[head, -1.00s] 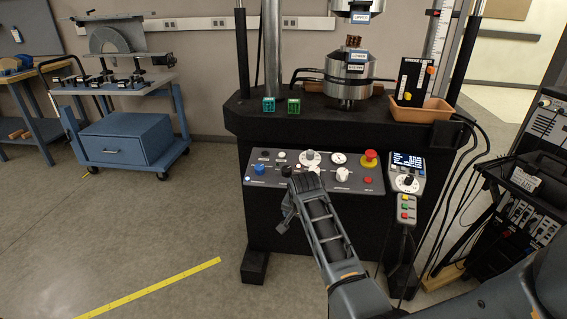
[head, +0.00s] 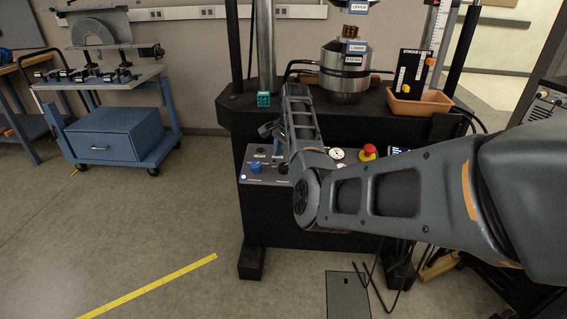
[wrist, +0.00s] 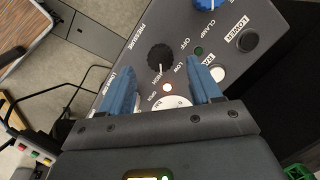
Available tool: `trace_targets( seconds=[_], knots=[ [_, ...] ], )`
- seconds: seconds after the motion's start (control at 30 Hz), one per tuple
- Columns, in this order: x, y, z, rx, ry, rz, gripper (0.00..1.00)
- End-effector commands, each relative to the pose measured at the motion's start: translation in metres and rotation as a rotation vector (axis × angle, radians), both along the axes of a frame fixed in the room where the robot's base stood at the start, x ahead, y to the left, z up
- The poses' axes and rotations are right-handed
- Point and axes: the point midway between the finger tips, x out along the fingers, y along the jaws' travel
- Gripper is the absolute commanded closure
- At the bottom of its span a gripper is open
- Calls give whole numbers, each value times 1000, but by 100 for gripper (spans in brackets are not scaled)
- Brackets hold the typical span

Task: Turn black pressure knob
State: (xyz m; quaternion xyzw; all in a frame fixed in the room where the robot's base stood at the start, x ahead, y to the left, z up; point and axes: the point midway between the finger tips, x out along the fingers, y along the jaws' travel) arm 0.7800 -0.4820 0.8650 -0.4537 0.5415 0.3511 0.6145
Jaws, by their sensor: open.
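The black pressure knob (wrist: 160,57) sits on the grey control panel (wrist: 130,70), with OFF, LOW and HIGH marked around it in the wrist view. My gripper (wrist: 160,70) is open, its two blue fingers spread on either side of the knob's line. The knob lies beyond the fingertips in the picture, between them, and nothing is held. I cannot tell how far the fingertips are from the panel.
A blue knob (wrist: 207,3), a black button (wrist: 247,40), a white button (wrist: 218,73) and a gauge (wrist: 175,103) are close by on the panel. A red stop button (head: 368,152) stands out at the right. The floor left of the machine is clear.

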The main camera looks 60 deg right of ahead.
Motion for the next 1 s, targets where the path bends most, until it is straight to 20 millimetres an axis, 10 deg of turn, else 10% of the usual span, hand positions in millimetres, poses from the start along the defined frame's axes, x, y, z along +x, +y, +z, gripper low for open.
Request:
trace_targets(
  seconds=[0.6,1.0],
  knots=[
    [7,-2,-37,-1,-1,1,37],
    [6,-2,-37,-1,-1,1,74]
  ],
)
